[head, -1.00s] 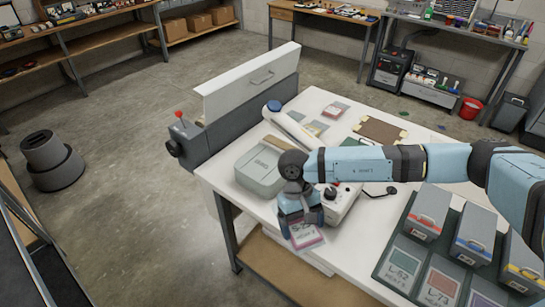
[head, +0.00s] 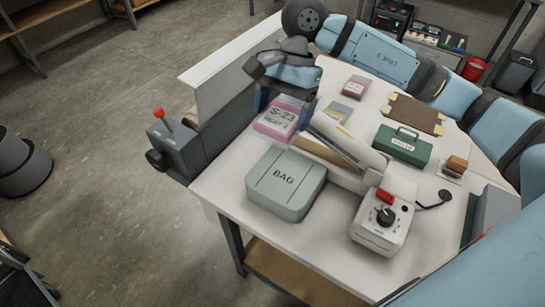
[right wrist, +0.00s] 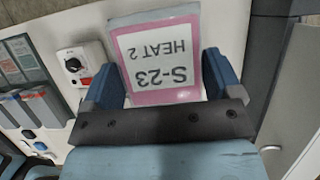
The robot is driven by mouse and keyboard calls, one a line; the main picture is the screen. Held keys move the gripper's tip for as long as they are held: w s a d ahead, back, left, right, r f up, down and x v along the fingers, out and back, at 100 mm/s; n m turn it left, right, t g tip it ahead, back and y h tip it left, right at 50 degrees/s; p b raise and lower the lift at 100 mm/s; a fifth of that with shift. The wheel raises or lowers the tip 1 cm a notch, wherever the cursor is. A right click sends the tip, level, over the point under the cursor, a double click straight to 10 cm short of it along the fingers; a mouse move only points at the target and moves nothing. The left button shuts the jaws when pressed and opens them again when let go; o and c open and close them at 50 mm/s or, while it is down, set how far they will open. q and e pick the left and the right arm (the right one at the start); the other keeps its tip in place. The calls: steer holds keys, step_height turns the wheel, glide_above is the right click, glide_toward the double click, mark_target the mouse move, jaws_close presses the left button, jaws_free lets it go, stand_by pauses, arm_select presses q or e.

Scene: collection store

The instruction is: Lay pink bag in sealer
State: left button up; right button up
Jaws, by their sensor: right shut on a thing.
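The pink bag (head: 277,118) has a white label reading S-23 HEAT 2. My right gripper (head: 283,97) is shut on it; in the right wrist view the pink bag (right wrist: 168,58) sits between the two blue fingers (right wrist: 165,88). The bag is beside the far left end of the sealer, near the table's left edge. I cannot tell its exact height. The sealer has a white control box (head: 382,228) with a black knob and red part, and a long body with a brown strip (head: 328,152). Its far end is partly hidden by my gripper. My left gripper is not in view.
A grey-green BAG box (head: 287,183) stands in front of the sealer. A green box (head: 403,146), a brown board (head: 412,114) and small packets (head: 355,87) lie behind it. A grey machine with a red-knobbed lever (head: 175,140) flanks the table's left edge.

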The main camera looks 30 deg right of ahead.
steer(key=shift+w+d, duration=0.1)
steer(key=p, duration=0.1)
glide_above(278, 184)
steer(key=d, duration=0.1)
step_height(278, 184, down, 5)
steer(key=f, duration=0.3)
steer(key=f+p, duration=0.1)
steer(key=f, duration=0.5)
steer(key=shift+w+f, duration=0.2)
steer(key=shift+w, duration=0.05)
step_height(278, 184, down, 5)
steer(key=shift+r+p, duration=0.1)
steer(key=shift+p, duration=0.4)
steer(key=shift+f+b, duration=0.25)
steer(key=shift+b, duration=0.05)
steer(key=o, duration=0.8)
steer(key=shift+d, duration=0.1)
steer(key=shift+r, duration=0.1)
